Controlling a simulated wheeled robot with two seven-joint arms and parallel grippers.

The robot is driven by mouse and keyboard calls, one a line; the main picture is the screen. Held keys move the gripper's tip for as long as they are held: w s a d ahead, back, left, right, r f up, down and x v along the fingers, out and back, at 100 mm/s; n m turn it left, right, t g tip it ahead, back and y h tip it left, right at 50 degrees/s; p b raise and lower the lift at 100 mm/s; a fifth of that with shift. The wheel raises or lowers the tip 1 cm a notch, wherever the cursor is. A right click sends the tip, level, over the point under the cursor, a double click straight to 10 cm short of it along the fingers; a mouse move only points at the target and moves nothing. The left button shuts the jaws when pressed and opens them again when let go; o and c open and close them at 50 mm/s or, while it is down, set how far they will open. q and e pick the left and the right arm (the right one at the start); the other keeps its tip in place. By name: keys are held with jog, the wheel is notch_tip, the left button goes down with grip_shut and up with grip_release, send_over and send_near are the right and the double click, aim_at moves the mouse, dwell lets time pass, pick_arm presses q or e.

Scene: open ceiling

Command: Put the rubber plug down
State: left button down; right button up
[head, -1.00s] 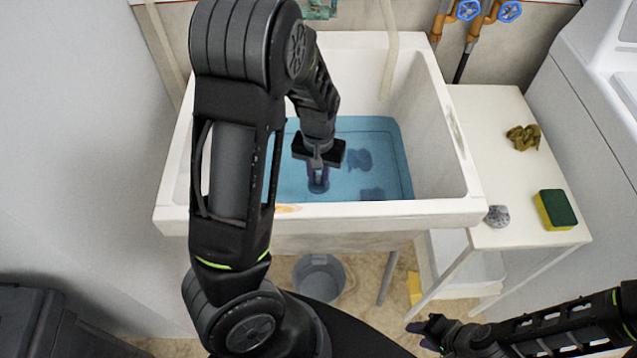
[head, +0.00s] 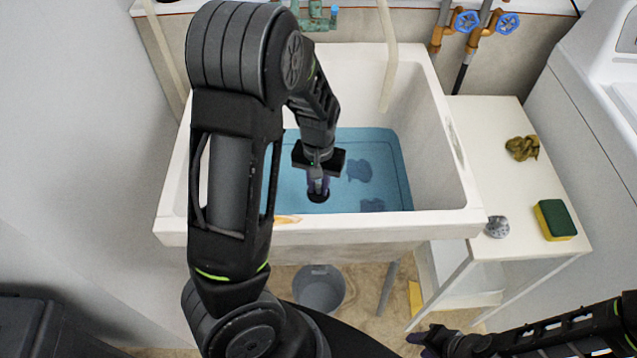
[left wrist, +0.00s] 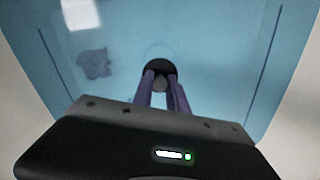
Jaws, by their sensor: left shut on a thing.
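My left gripper (head: 318,190) reaches down into the white sink (head: 440,222), over the blue pool at its bottom. In the left wrist view its purple fingers (left wrist: 160,92) are shut on a small grey knob. A dark round disc, which I take as the rubber plug (left wrist: 159,66), shows at the fingertips. In the head view the plug shows as a dark spot below the fingers. I cannot tell whether it touches the sink bottom. My right gripper (head: 428,340) is low at the bottom right, its jaws unclear.
Dark patches (head: 359,170) show in the blue pool. A white side table (head: 485,135) on the right holds a sponge (head: 555,220), a brown cloth (head: 522,148) and a round grey metal piece (head: 497,227). A grey bucket (head: 319,290) stands under the sink.

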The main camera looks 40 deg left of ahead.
pick_arm(q)
jog(key=w+d+r+m, duration=0.3)
jog(key=w+d+r, duration=0.7)
jog(key=d+r, duration=0.2)
jog(key=shift+w+d+r+m, duration=0.15)
jog(key=shift+d+r+m, duration=0.15)
jog(key=shift+m, duration=0.1)
